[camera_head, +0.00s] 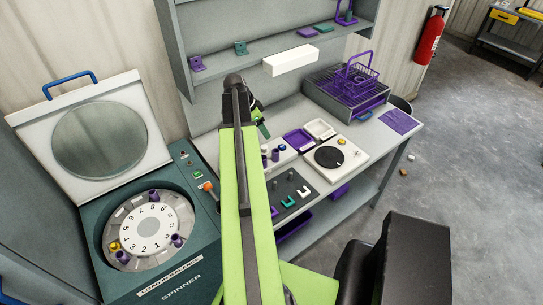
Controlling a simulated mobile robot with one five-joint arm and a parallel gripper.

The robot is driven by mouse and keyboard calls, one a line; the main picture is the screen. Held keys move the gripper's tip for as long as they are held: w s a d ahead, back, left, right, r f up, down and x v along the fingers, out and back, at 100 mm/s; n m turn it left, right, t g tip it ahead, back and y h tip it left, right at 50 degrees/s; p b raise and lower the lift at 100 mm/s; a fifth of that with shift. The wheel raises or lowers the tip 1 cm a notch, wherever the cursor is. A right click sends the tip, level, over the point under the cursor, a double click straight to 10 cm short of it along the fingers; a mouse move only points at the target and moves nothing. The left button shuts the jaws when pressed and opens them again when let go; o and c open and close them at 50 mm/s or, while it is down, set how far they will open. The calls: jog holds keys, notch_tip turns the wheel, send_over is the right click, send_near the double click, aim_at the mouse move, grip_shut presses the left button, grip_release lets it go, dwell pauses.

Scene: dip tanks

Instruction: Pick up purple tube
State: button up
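Several small purple tubes sit in the round numbered rotor of the open spinner at left: one at the top (154,196), one at the right (177,240) and one at the lower left (122,257). Purple tube-like pieces (275,155) also stand in a white block on the bench, close below my gripper. My gripper (262,129) is at the far end of my green arm, over the back of the bench. It is small and partly hidden by the arm, so its fingers and anything between them are unclear.
The spinner's lid (99,140) stands raised. On the bench are a purple tray (298,140), a white device with a black disc (329,157), a dark board with hooked pieces (290,194) and a purple wire basket (352,80). A shelf (230,62) overhangs the bench. Open floor lies right.

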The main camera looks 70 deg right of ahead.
jog(key=b, duration=1.1)
send_over(275, 151)
jog(key=a, duration=0.2)
notch_tip(275, 151, down, 11)
jog(key=shift+w+a, duration=0.1)
jog(key=shift+w, duration=0.25)
jog(key=b+x, duration=0.4)
jog(key=x, duration=0.1)
jog(key=shift+a+f+b, duration=0.2)
jog(key=shift+f+b, duration=0.15)
jog(key=shift+r, duration=0.2)
grip_shut()
